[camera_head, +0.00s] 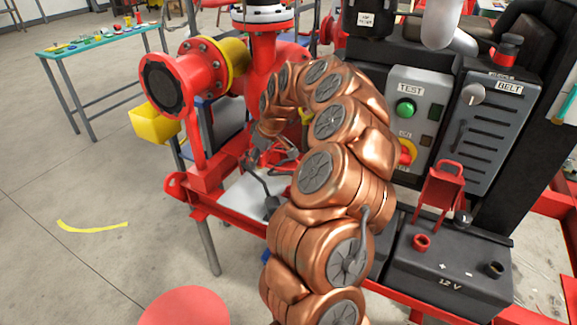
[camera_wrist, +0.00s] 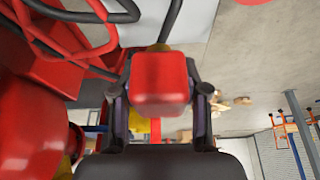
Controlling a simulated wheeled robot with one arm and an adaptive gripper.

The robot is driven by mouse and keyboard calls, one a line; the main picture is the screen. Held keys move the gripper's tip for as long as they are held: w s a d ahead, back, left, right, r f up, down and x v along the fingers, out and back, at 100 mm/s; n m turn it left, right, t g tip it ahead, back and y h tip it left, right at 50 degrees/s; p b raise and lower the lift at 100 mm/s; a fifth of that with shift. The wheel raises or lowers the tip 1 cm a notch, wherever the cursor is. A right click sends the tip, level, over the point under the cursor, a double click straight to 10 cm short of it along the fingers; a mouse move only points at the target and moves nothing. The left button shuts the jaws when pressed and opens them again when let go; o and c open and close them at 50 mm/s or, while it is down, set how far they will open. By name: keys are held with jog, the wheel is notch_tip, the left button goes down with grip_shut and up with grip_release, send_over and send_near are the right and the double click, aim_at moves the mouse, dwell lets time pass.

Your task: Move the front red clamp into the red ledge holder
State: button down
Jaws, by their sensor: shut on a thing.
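In the wrist view, my gripper (camera_wrist: 160,92) is shut on a red block-shaped piece, the red clamp (camera_wrist: 160,78), which sits between the two fingers. In the head view, my gripper (camera_head: 262,156) is at the left end of my curled copper arm, above the skid's front left part.
A black 12 V battery (camera_head: 450,262) with a red terminal (camera_head: 421,242) is at right. Red and black cables (camera_wrist: 75,30) loop close by in the wrist view. A red flanged pipe (camera_head: 168,85) and yellow bin (camera_head: 153,122) are at left.

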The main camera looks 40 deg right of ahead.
send_over(287, 187)
notch_tip(287, 187, down, 3)
jog(key=shift+n, duration=0.3)
jog(key=shift+s+d+f, duration=0.1)
jog(key=shift+s+f, duration=0.05)
jog(key=shift+f, duration=1.2)
jog(key=shift+s+d+f, duration=0.1)
jog(key=shift+s+f, duration=0.05)
jog(key=shift+f, duration=1.2)
jog(key=shift+s+b, duration=0.1)
jog(key=shift+b, duration=1.05)
jog(key=shift+f+b, duration=1.2)
jog(key=shift+f, duration=0.45)
jog(key=c, duration=0.5)
grip_release()
jog(key=shift+r, duration=0.15)
notch_tip(287, 187, up, 10)
